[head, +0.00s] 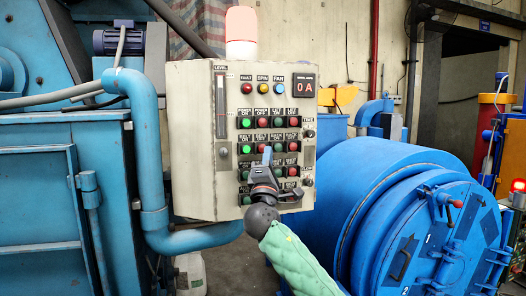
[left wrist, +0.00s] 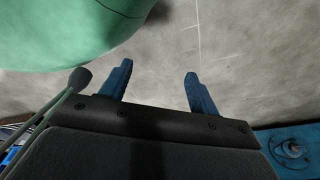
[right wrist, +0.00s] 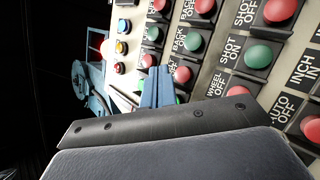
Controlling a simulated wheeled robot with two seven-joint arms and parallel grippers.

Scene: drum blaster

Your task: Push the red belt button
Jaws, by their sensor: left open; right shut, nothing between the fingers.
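The control panel (head: 193,150) stands ahead with rows of red and green push buttons. Red buttons there include the wheel off button (right wrist: 251,93). My left gripper (left wrist: 158,70) is open and empty above a grey floor.
A blue drum machine (head: 380,200) stands right of the panel. A blue pipe (head: 150,160) and a large blue machine (head: 45,190) are at its left. A lamp (head: 241,30) tops the panel. Grey floor (left wrist: 240,50) shows below my left gripper.

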